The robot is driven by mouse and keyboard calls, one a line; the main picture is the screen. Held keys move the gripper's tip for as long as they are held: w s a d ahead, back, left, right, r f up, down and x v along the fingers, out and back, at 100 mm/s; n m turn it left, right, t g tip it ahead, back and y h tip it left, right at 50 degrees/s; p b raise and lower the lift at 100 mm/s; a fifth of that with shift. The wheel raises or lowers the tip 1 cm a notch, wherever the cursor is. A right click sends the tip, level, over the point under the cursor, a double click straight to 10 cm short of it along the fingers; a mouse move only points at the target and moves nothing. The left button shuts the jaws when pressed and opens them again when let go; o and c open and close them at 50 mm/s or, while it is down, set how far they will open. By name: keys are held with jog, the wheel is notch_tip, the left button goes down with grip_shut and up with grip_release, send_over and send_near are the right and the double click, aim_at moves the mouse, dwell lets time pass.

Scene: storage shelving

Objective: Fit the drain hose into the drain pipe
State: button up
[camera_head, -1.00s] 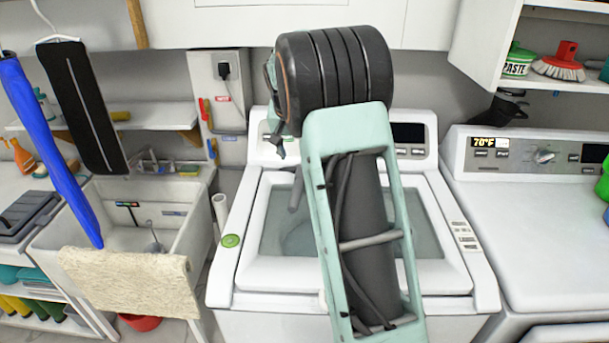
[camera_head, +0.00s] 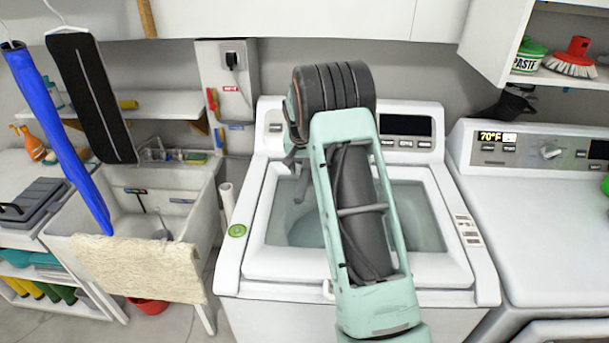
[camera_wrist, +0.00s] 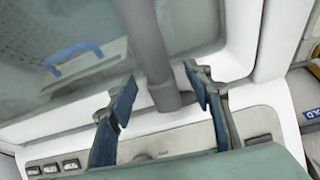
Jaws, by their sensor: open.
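My gripper (camera_head: 288,158) is over the back of the left washer, largely hidden behind my own arm. In the wrist view my gripper (camera_wrist: 160,86) has its two dark blue fingers spread apart. A grey hose (camera_wrist: 148,42), which looks like the drain hose, runs down between the fingertips in the picture and bends near them. I cannot tell whether it touches a finger. In the head view a short piece of the grey hose (camera_head: 303,186) shows over the washer lid. A white upright pipe (camera_head: 227,206), which looks like the drain pipe, stands between sink and washer.
The left washer (camera_head: 258,272) has a closed glass lid and a raised control panel. A sink (camera_head: 200,207) with a cream towel (camera_head: 140,268) over its front stands at left. A second machine (camera_head: 540,230) stands at right.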

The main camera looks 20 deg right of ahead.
jog(key=shift+w+d+f, duration=0.1)
jog(key=shift+f, duration=0.25)
grip_shut()
jog(key=shift+r, duration=0.1)
